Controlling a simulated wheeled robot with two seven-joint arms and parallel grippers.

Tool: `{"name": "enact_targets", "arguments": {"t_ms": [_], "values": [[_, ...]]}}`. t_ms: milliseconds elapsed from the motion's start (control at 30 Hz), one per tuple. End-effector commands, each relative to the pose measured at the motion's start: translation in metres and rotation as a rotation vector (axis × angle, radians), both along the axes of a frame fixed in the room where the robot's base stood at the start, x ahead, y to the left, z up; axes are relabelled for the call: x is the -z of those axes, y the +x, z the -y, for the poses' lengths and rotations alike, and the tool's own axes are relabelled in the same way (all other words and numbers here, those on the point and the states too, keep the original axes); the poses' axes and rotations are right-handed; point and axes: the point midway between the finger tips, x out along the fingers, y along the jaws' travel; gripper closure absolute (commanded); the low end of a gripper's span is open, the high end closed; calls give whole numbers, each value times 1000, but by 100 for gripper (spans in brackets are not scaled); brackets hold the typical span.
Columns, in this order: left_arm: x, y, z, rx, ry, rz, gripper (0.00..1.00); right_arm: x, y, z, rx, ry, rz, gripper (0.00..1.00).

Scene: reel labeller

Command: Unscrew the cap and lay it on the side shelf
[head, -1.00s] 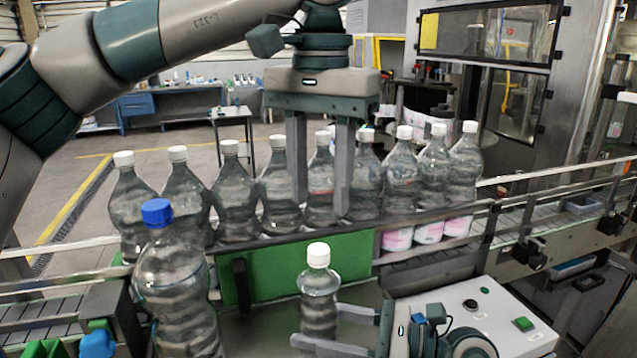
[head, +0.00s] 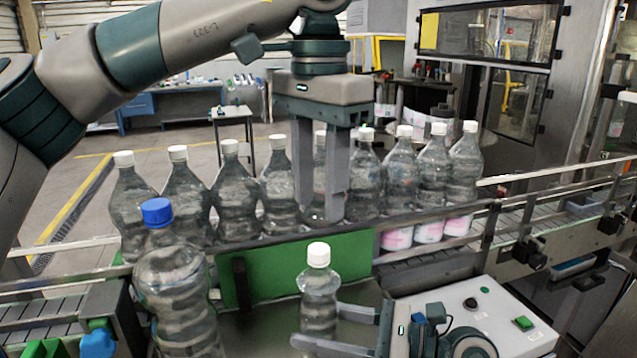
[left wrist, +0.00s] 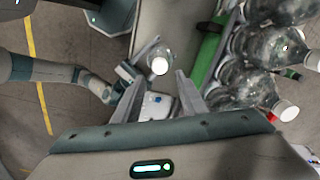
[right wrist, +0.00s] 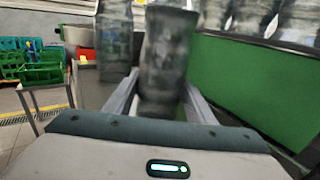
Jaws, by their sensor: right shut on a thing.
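A small clear bottle (head: 319,298) with a white cap (head: 319,254) stands upright in front of the green panel. My right gripper (head: 318,328) is shut around its body from the right; the bottle body also fills the middle of the right wrist view (right wrist: 166,60). My left gripper (head: 321,208) points down, open and empty, above the cap in the picture. In the left wrist view the white cap (left wrist: 159,65) shows beyond the gap between the fingers. The cap is on the bottle and untouched. I cannot tell for certain which surface is the side shelf.
A large blue-capped bottle (head: 172,290) stands at the left front. Several white-capped bottles (head: 230,190) line the conveyor behind the green panel (head: 290,270). A control box (head: 490,315) with a green button is at the right. Grey surface (head: 255,325) lies bare left of the held bottle.

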Motion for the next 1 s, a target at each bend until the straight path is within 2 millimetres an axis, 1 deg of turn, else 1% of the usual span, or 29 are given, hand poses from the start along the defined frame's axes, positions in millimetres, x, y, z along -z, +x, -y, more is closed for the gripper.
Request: {"name": "enact_targets", "arguments": {"t_ms": [400,600,733,1000], "values": [[50,0,-1,0,1,-2,62,0,0,0,0,-1,0,100],[68,0,-1,-1,2,-1,62,0,0,0,0,-1,0,100],[73,0,-1,-2,1,-1,62,0,0,0,0,-1,0,100],[73,0,-1,-2,1,-1,62,0,0,0,0,-1,0,100]]}}
